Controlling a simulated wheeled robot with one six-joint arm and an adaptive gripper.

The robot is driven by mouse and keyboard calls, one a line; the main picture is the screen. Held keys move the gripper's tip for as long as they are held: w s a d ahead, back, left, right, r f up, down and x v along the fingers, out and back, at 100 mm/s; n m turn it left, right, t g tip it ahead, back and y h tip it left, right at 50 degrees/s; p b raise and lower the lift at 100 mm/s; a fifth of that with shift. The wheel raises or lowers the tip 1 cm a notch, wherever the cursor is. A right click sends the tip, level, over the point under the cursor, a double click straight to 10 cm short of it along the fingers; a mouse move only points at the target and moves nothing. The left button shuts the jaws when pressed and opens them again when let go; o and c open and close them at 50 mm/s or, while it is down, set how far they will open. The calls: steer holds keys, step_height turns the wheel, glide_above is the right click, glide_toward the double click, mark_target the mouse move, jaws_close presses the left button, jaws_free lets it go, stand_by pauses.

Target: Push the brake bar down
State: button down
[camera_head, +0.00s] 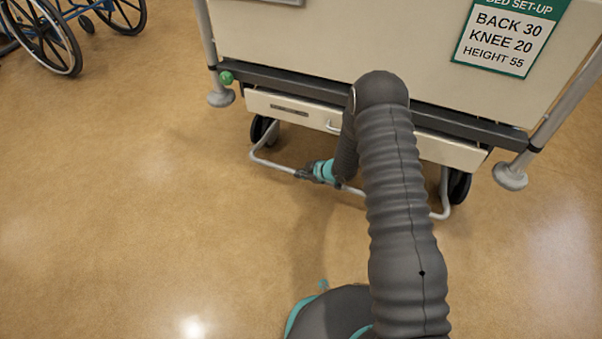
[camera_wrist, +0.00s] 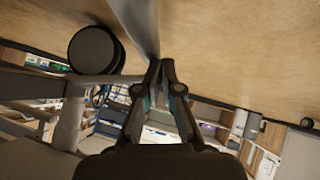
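The brake bar (camera_head: 268,163) is a thin silver tube, bent at its ends, that runs low across the foot of the bed between the castors. In the head view my gripper (camera_head: 300,174) is at the left half of the bar, its dark fingertips overlapping it. In the wrist view the fingers of my gripper (camera_wrist: 158,66) come together at the tips, and a pale tube (camera_wrist: 138,25), seemingly the bar, runs up to them. I cannot tell whether the tips press on the bar. My arm hides the bar's middle right in the head view.
Black castors (camera_head: 262,130) (camera_head: 458,186) stand by the bar's ends. Above are a drawer (camera_head: 285,107), a dark bed rail (camera_head: 290,82) and a footboard with a set-up sign (camera_head: 508,38). A wheelchair (camera_head: 50,35) is at upper left. The floor at left is clear.

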steer(key=shift+f, duration=0.7)
steer(key=s+d+r+p, duration=0.3)
steer(key=s+d+r, duration=0.1)
steer(key=s+r, duration=0.4)
step_height(320, 180, up, 3)
steer(key=shift+d+f+p, duration=0.2)
steer(key=shift+d+p, duration=0.05)
steer(key=shift+p, duration=0.05)
